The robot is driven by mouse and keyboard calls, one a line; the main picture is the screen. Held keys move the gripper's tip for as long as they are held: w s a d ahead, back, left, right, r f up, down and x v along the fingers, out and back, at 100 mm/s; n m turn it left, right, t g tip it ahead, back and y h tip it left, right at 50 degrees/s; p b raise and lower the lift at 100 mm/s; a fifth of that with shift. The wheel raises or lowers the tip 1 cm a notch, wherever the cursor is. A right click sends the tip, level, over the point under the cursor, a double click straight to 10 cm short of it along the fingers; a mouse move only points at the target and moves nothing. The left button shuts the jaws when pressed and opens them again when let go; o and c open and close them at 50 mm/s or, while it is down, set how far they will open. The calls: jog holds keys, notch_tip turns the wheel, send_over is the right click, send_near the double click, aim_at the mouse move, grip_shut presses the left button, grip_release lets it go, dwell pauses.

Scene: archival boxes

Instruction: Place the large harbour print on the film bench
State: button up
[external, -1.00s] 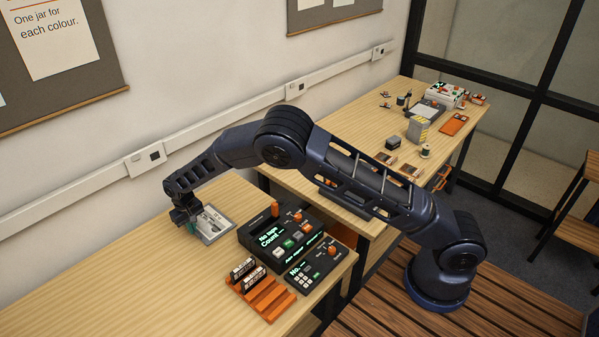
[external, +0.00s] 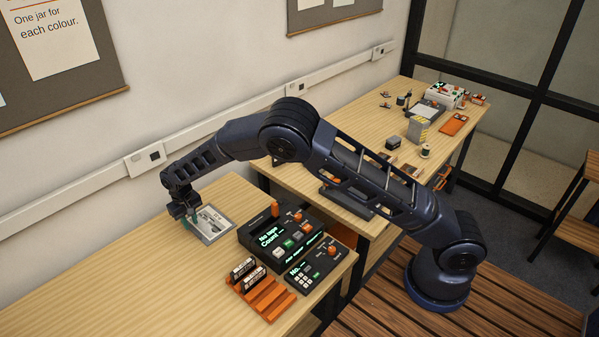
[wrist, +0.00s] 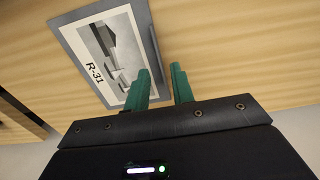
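A grey-bordered print (external: 216,226) lies on the near light-wood bench (external: 120,262). I cannot tell whether the picture is a harbour. My gripper (external: 190,222) is at the print's left end in the external view. In the wrist view its green fingers (wrist: 162,80) stand apart with a gap between them. One finger overlaps the print's edge in the picture and the other is beyond it. I see nothing clamped between them.
Right of the print stand a dark console (external: 283,238), a keypad box (external: 317,266) and an orange rack (external: 264,297) with dark slides. Another bench (external: 345,112) at the back holds several small items. The near bench's left part is clear.

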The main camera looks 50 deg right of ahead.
notch_tip(320, 180, up, 9)
jog(key=s+d+r+y, duration=0.1)
jog(key=s+d+r, duration=0.3)
jog(key=d+r, duration=0.35)
jog(key=s+d+r, duration=0.3)
jog(key=d+r, duration=0.3)
jog(key=r, duration=0.3)
jog(key=s+d+r+t, duration=0.2)
jog(key=s+d+r, duration=0.85)
jog(key=s, duration=0.25)
jog(key=s+d+r+t, duration=0.1)
jog(key=s+d+r, duration=0.1)
jog(key=s+d, duration=0.35)
jog(key=s+d+r, duration=0.2)
jog(key=s, duration=0.7)
jog(key=s+d+f, duration=0.2)
jog(key=s, duration=0.7)
jog(key=s+d+f+t+h, duration=0.1)
jog(key=s+d+f, duration=0.1)
jog(key=s, duration=0.7)
jog(key=shift+s+d+f+t, duration=0.3)
jog(key=shift+d+f, duration=0.05)
jog(key=shift+d, duration=0.3)
